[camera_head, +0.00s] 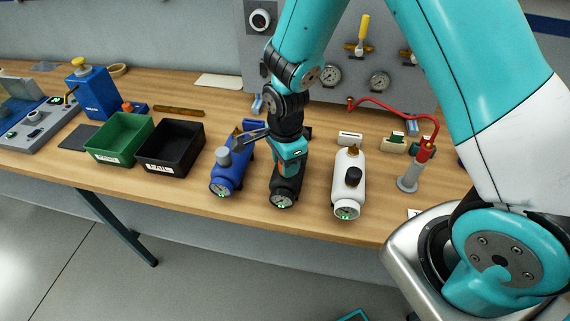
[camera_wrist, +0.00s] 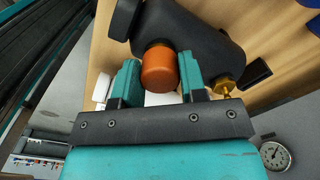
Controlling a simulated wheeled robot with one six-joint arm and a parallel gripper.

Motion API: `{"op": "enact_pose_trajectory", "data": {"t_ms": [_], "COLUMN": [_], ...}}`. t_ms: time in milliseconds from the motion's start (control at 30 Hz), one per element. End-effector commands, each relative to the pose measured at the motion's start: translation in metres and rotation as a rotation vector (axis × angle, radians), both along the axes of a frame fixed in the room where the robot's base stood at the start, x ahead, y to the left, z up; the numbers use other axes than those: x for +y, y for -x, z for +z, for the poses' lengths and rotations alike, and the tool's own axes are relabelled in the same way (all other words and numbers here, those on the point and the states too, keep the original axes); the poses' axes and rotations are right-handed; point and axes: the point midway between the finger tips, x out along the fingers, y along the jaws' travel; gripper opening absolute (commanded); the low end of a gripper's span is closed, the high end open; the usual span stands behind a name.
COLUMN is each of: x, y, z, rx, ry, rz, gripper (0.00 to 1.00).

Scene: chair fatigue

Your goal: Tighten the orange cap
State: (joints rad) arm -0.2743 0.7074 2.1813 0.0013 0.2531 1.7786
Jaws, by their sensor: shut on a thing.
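The orange cap (camera_wrist: 159,70) sits on the side of a black cylinder in the wrist view. The black cylinder (camera_wrist: 198,38) lies on the wooden bench, and in the head view it (camera_head: 284,193) lies between a blue and a white one. My gripper (camera_wrist: 160,82) is at the cap, with one teal finger on each side, shut on it. In the head view my gripper (camera_head: 287,160) comes down over the black cylinder and hides most of the cap. A brass fitting (camera_wrist: 222,87) shows at one end of the black cylinder.
A blue cylinder (camera_head: 229,175) with a grey cap lies to the left, and a white cylinder (camera_head: 346,192) with a black cap to the right. A black tray (camera_head: 170,147) and a green tray (camera_head: 121,139) stand further left. A red-hosed pump (camera_head: 410,177) stands at right.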

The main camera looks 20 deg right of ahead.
Motion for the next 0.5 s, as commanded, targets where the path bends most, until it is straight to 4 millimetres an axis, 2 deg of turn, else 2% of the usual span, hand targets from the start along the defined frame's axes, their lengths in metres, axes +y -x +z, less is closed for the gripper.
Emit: {"op": "enact_pose_trajectory", "data": {"t_ms": [100, 333, 500], "x": [0.0005, 0.0003, 0.0001], "y": [-0.0017, -0.0020, -0.0020], "z": [0.0008, 0.0008, 0.0005], "rx": [-0.005, -0.005, -0.004], "ry": [-0.001, -0.002, -0.002], "rz": [-0.037, -0.307, -0.353], "gripper": [0.14, 0.19, 0.18]}}
